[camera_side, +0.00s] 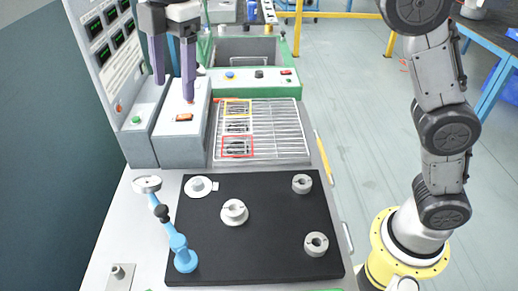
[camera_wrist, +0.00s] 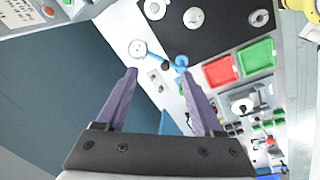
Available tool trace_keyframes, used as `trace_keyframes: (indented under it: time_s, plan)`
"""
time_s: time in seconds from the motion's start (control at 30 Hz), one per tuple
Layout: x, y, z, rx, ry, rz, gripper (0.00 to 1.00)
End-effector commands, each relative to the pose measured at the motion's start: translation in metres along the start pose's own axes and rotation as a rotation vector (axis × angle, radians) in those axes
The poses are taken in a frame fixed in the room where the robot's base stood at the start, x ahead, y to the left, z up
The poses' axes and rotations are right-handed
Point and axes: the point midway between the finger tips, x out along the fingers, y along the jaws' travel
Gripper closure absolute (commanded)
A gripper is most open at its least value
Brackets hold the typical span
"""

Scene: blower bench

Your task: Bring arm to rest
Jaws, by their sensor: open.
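My gripper (camera_side: 174,80) hangs near the top left of the side view, in front of the grey control panel (camera_side: 107,55). Its two purple fingers point down and stand apart with nothing between them. In the wrist view my gripper (camera_wrist: 165,75) is also spread and empty. My arm's grey links and yellow-ringed base stand at the right of the side view.
A black mat (camera_side: 270,254) bears several grey round parts, including a flanged one (camera_side: 234,212). A blue jointed stand (camera_side: 183,253) rises at its left. A wire rack (camera_side: 284,130) lies behind. The wrist view shows red (camera_wrist: 221,71) and green (camera_wrist: 257,56) bins.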

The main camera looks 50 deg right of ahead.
Motion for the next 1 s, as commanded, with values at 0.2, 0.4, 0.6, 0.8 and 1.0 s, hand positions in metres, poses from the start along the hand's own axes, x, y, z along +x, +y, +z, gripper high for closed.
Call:
trace_keyframes:
  time_s: [0.2, 0.4, 0.6, 0.8, 1.0]
  plan:
    - [-0.055, -0.053, 0.086, 0.235, 0.012, 0.097, 0.31]
    - [-0.069, -0.118, 0.142, 0.51, 0.027, 0.184, 0.31]
    - [-0.052, -0.192, 0.18, 0.829, 0.054, 0.269, 0.31]
    - [-0.005, -0.259, 0.2, 1.166, 0.099, 0.341, 0.31]
    - [0.056, -0.301, 0.205, 1.47, 0.151, 0.357, 0.31]
